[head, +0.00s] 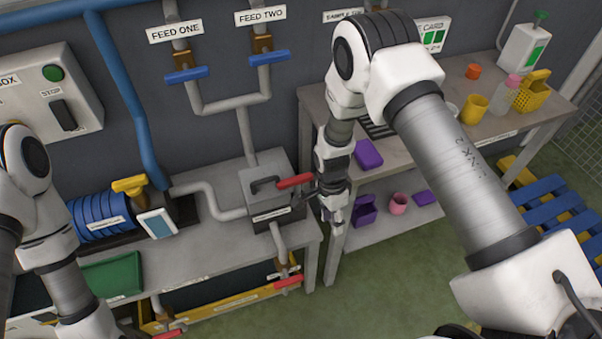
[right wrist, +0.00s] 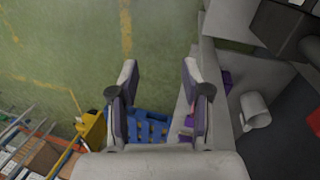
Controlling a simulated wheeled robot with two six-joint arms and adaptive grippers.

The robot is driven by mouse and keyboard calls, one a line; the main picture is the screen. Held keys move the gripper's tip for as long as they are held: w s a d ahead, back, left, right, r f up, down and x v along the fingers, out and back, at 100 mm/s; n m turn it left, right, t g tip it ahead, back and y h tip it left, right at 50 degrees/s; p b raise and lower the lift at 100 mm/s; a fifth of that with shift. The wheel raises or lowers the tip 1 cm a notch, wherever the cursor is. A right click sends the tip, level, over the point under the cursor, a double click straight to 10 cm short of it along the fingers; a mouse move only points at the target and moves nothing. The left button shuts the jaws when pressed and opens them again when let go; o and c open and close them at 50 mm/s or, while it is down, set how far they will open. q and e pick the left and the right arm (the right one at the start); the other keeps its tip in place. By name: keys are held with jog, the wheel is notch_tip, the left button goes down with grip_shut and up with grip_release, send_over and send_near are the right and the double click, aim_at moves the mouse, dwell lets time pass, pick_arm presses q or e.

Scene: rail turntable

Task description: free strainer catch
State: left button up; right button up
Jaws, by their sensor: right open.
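The strainer (head: 262,207) is a grey box on the left bench, below the joined feed pipes. A curved black handle (head: 265,184) sits on its top. A red-handled catch (head: 295,181) sticks out at its upper right side. My right gripper (head: 328,207) is just right of the strainer and the red handle, partly hidden by its own arm; whether it touches the handle cannot be told. In the right wrist view my right gripper (right wrist: 160,80) is open with nothing between its fingers. My left arm shows at the left edge, but its gripper is out of view.
Blue valve handles (head: 186,75) are on the feed pipes above. A red-handled drain valve (head: 287,282) is below the strainer. The right bench (head: 400,155) carries cups and bottles. In the right wrist view a blue pallet (right wrist: 150,127) lies on open green floor (right wrist: 65,50).

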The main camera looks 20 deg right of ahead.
notch_tip(320, 180, up, 11)
jog(key=m+t, duration=0.1)
jog(key=t, duration=0.1)
send_over(304, 176)
jog(key=shift+a, duration=0.1)
notch_tip(304, 176, down, 7)
jog(key=shift+w+f+p, duration=0.1)
jog(key=shift+f+p, duration=0.05)
jog(key=shift+p, duration=0.95)
grip_shut()
